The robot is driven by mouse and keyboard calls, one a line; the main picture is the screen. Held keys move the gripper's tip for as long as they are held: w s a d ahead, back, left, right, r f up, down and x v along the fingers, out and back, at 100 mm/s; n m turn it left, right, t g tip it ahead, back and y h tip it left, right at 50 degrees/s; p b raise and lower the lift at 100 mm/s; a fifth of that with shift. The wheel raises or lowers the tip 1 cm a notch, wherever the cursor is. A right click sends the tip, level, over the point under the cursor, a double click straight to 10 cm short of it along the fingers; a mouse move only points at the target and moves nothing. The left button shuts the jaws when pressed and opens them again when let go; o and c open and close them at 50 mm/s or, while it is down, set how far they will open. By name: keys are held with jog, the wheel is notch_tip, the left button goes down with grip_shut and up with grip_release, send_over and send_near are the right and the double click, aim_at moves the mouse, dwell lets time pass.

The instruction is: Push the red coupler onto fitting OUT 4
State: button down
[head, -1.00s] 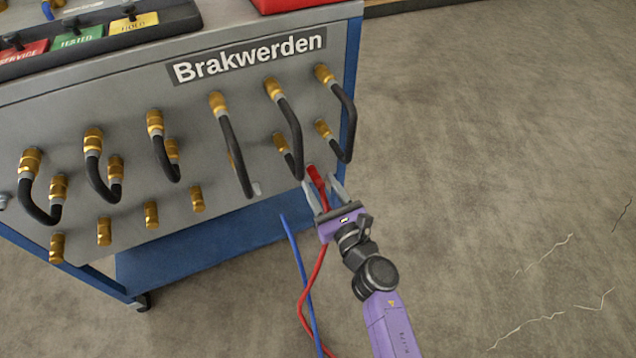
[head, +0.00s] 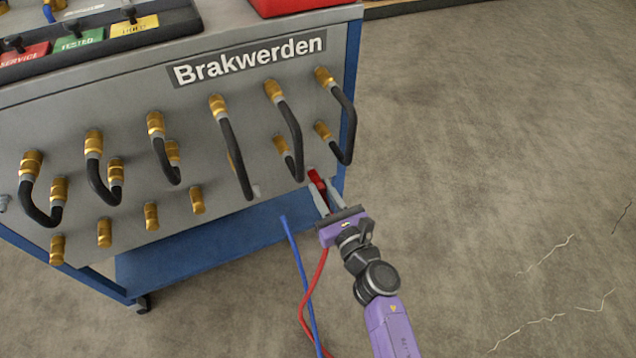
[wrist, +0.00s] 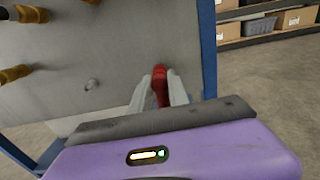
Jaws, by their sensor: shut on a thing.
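My gripper (head: 326,192) is shut on the red coupler (head: 316,177), which points toward the lower right part of the grey panel. In the wrist view the red coupler (wrist: 161,84) stands between the two pale fingers (wrist: 158,92), near the panel's right edge. A red hose (head: 312,290) hangs below my gripper. Several free brass fittings (head: 151,216) form the lower row further left. No OUT labels are readable, and I cannot tell whether the coupler touches the panel.
Black hoses (head: 236,155) loop between brass fittings above and left of my gripper. A blue hose (head: 300,275) hangs beside the red one. The cart's blue lower shelf (head: 190,245) lies below the panel. The floor to the right is clear; shelves with boxes (wrist: 295,19) stand behind.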

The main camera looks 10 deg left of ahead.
jog(key=shift+p+v, duration=0.4)
jog(key=shift+v, duration=1.75)
jog(key=v, duration=0.6)
jog(key=shift+d, duration=0.1)
